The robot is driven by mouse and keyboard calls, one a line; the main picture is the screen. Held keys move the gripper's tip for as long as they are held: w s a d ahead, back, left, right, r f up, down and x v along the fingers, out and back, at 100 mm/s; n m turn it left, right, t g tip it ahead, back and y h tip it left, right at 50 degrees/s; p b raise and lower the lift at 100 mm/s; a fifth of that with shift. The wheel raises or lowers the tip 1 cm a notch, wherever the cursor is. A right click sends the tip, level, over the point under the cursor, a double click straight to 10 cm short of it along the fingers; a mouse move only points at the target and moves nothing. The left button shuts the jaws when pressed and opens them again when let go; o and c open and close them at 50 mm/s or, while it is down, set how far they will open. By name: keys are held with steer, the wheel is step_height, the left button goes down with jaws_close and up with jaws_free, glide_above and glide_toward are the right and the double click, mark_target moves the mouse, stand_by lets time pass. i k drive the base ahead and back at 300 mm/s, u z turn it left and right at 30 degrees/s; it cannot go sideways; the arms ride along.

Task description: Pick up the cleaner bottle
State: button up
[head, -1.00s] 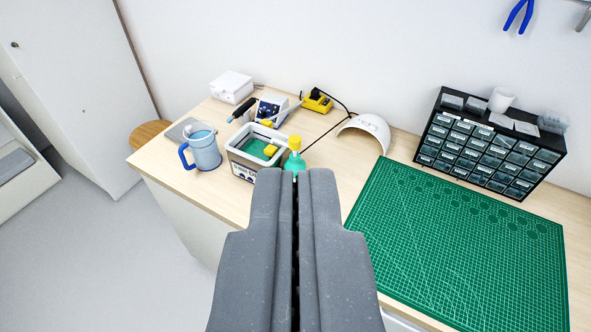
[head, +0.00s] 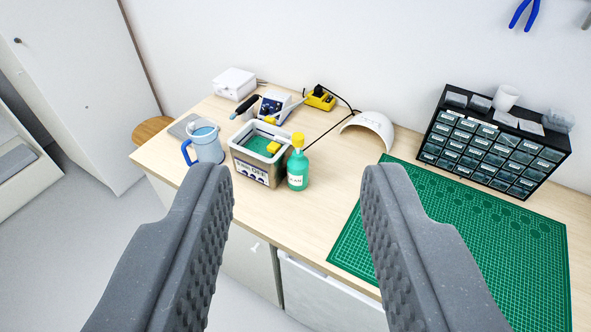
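The cleaner bottle (head: 298,171) is green with a yellow cap and a white label. It stands upright on the bench, just right of a small grey tub. My gripper (head: 291,178) is open and empty, its two dark grey ridged fingers wide apart in the foreground. The bottle shows in the gap between the fingers, a little left of the right finger's side and beyond the tips. Nothing touches the bottle that I can see.
The grey tub (head: 235,150) touches or nearly touches the bottle's left side; I cannot tell which. A blue-handled jug (head: 207,146) stands further left. A white curved shell (head: 372,122), a green cutting mat (head: 450,230) and a black drawer cabinet (head: 440,120) lie right.

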mark_target(297, 164)
steer(key=u, duration=1.8)
steer(key=k, duration=1.05)
steer(key=z, duration=1.1)
steer(key=i, duration=1.65)
steer(key=u, duration=0.05)
